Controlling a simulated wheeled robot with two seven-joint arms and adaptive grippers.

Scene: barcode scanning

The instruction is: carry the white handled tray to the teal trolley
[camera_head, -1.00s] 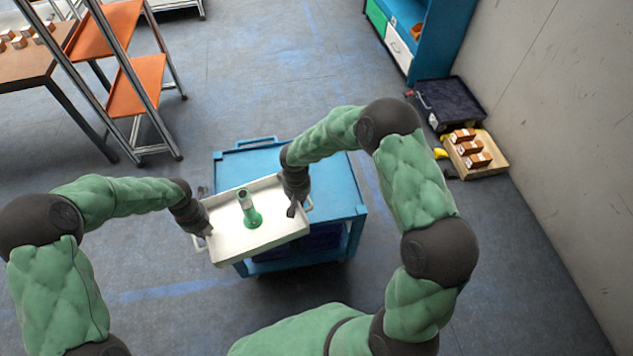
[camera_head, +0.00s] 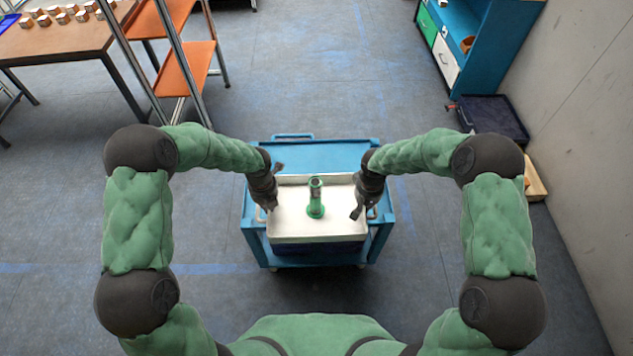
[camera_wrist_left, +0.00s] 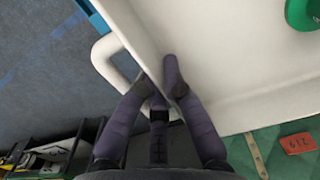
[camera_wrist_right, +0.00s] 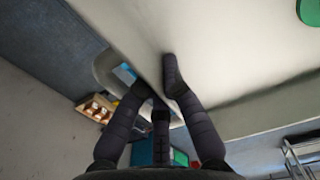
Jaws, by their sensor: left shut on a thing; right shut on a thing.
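The white handled tray (camera_head: 287,230) appears level in the head view, in front of me over the near part of the teal trolley (camera_head: 345,155). I cannot tell whether it touches the trolley top. My left gripper (camera_head: 268,205) is shut on the tray's left wall, beside its looped handle (camera_wrist_left: 103,62). My right gripper (camera_head: 357,211) is shut on the right wall by the other handle (camera_wrist_right: 104,70). In both wrist views the fingers straddle the wall. A green and grey upright device (camera_head: 316,198) stands inside the tray. The tray hides the trolley's near part.
A brown table (camera_head: 75,40) with several small boxes and a rack with orange shelves (camera_head: 185,70) stand at the back left. A blue cabinet (camera_head: 490,35), a dark crate (camera_head: 492,118) and a wooden tray (camera_head: 535,182) line the right wall. Floor around the trolley is clear.

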